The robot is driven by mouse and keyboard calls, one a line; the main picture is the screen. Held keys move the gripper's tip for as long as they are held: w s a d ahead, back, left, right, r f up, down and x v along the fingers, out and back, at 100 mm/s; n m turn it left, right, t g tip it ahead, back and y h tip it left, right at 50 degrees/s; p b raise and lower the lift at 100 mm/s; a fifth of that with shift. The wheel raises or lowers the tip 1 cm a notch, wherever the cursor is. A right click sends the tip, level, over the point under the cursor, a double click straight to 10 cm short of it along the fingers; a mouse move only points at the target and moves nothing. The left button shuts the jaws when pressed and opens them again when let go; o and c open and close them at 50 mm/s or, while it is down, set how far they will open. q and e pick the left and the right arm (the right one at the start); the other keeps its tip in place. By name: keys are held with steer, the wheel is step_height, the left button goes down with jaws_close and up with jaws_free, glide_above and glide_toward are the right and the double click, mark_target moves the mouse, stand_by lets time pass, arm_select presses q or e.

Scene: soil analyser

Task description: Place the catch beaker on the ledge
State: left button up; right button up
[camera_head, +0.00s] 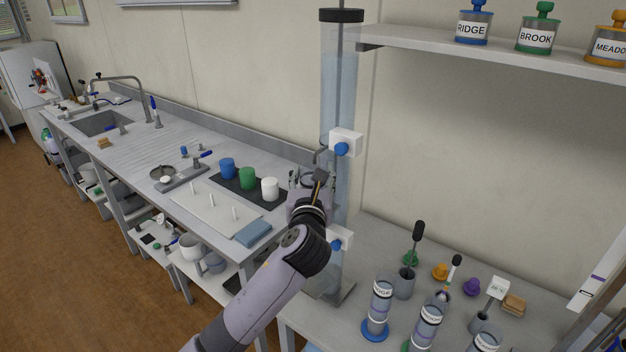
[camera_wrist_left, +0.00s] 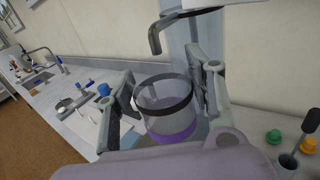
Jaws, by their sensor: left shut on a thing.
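The catch beaker (camera_wrist_left: 166,112) is a clear cup with a dark rim band and a purple band near its base. It is upright in the left wrist view. My left gripper (camera_wrist_left: 168,92) is shut on its sides; in the head view the gripper (camera_head: 309,184) is beside the tall clear column (camera_head: 338,95), and the beaker is mostly hidden by it. A grey hooked spout (camera_wrist_left: 155,38) is just above and behind the beaker in the wrist view. I cannot make out the ledge clearly; the gripper and beaker cover the area below the spout. My right gripper is not in view.
The column carries white valve blocks with blue knobs (camera_head: 341,149). Labelled cylinders (camera_head: 379,305) and tools stand on the right bench. Blue, green and white cups (camera_head: 247,178) sit on a dark mat at left. A shelf (camera_head: 480,47) with labelled jars is upper right.

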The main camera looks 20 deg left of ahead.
mark_target(313, 185)
arm_select(q)
steer(key=shift+w+f, duration=0.1)
steer(key=shift+w, duration=0.6)
step_height(313, 185, down, 3)
steer(key=shift+a+f+p, duration=0.1)
steer(key=shift+a+p, duration=0.05)
steer(key=shift+p, duration=0.4)
steer(key=shift+f, duration=0.3)
steer(key=o, duration=1.3)
steer(key=shift+c, duration=0.2)
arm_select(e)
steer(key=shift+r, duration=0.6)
arm_select(q)
steer(key=shift+r, duration=0.1)
steer(key=shift+s+r, duration=0.1)
steer(key=shift+r, duration=0.05)
steer(key=b+v, duration=0.2)
steer(key=v, duration=1)
steer(key=shift+b, duration=0.4)
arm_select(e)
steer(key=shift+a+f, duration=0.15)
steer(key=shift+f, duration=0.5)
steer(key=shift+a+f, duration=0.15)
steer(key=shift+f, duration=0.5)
